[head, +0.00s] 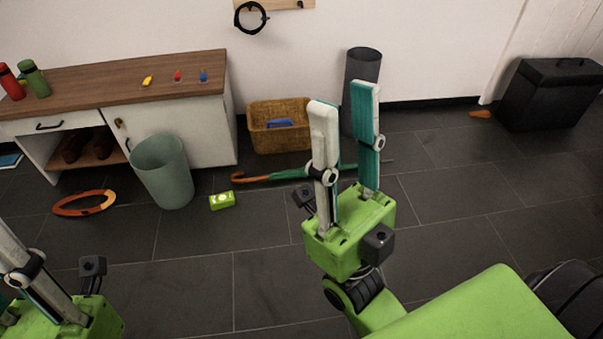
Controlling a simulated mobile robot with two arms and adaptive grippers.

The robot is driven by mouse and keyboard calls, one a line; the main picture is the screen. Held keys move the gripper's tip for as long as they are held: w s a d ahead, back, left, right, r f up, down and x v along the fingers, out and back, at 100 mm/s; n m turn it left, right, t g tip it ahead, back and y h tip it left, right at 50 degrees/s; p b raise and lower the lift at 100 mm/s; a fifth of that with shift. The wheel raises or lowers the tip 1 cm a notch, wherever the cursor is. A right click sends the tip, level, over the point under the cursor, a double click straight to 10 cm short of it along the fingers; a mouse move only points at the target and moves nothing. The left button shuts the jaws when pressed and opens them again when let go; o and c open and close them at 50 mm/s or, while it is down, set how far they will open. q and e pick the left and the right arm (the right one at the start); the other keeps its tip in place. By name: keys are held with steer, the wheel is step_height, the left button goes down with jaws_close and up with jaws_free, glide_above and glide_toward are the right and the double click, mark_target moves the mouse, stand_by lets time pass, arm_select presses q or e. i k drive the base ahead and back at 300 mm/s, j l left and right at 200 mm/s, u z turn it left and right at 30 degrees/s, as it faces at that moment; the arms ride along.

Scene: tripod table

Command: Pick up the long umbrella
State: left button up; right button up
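The long umbrella (287,175) lies on the dark tiled floor in the head view. It has a green canopy and a hooked orange-brown handle at its left end. Its middle is hidden behind the fingers of my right gripper (344,94), and its thin tip shows to their right. My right gripper is open, with its two fingers apart and pointing up in the picture. I see nothing held between them. My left gripper (18,262) is only partly in view at the lower left. Its fingers are cut off by the picture edge.
A wicker basket (262,139) and a dark grey cylinder bin (362,66) stand behind the umbrella. A cabinet (190,130) stands by the wall. Floor at right is mostly clear.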

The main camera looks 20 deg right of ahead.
mark_target(291, 175)
steer(key=i+l+u, duration=0.1)
steer(key=l, duration=0.35)
steer(key=i+l, duration=0.3)
steer(key=l, duration=0.2)
steer(key=i+l+u, duration=0.15)
steer(key=l, duration=0.3)
steer(key=i+l, duration=0.15)
steer(key=l, duration=0.35)
steer(key=i+l+u, duration=0.15)
steer(key=l, duration=0.35)
steer(key=i+l+u, duration=0.1)
steer(key=l, duration=0.4)
steer(key=i+l, duration=0.15)
steer(key=l, duration=0.4)
steer(key=i+l+u, duration=0.15)
steer(key=l, duration=0.35)
